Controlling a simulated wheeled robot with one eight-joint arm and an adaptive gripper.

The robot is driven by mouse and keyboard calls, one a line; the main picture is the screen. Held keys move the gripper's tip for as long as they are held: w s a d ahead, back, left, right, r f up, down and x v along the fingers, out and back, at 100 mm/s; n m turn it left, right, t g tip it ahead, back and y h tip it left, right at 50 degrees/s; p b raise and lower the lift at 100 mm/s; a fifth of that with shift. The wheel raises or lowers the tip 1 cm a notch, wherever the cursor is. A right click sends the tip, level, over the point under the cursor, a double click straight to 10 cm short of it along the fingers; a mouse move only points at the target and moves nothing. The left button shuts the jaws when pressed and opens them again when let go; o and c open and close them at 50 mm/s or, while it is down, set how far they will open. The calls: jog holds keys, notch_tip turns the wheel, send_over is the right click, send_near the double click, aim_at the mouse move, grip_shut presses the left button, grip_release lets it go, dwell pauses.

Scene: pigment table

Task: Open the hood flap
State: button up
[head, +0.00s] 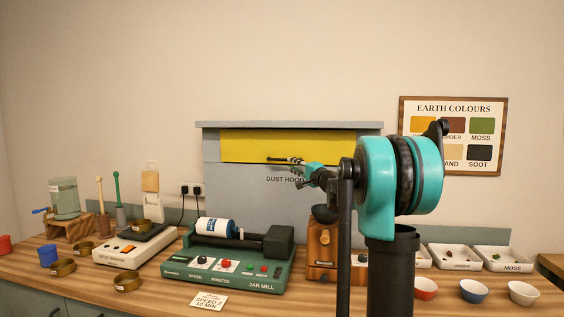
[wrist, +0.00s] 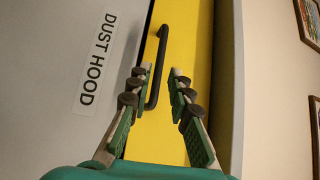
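The dust hood (head: 240,185) is a grey box against the wall with a flat top. Its yellow flap (head: 250,143) lies across the upper front and looks closed. A black bar handle (wrist: 156,75) is on the flap and shows in the wrist view. My gripper (head: 268,160) is in front of the flap's lower edge. In the wrist view its two green-and-grey fingers (wrist: 161,70) are apart, with the handle bar between them, closer to the left finger. I cannot tell whether a finger touches the handle. The gripper and arm hide the handle in the head view.
The jar mill (head: 225,272), with a white jar (head: 216,227), stands below the hood. A wooden grinder (head: 321,245) is beside it. The space before the flap is clear.

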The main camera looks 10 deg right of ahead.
aim_at(283, 160)
jog(key=x, duration=0.8)
jog(key=shift+w, duration=0.1)
jog(key=shift+a, duration=0.1)
jog(key=shift+c, duration=0.6)
grip_shut()
jog(key=shift+f, duration=0.1)
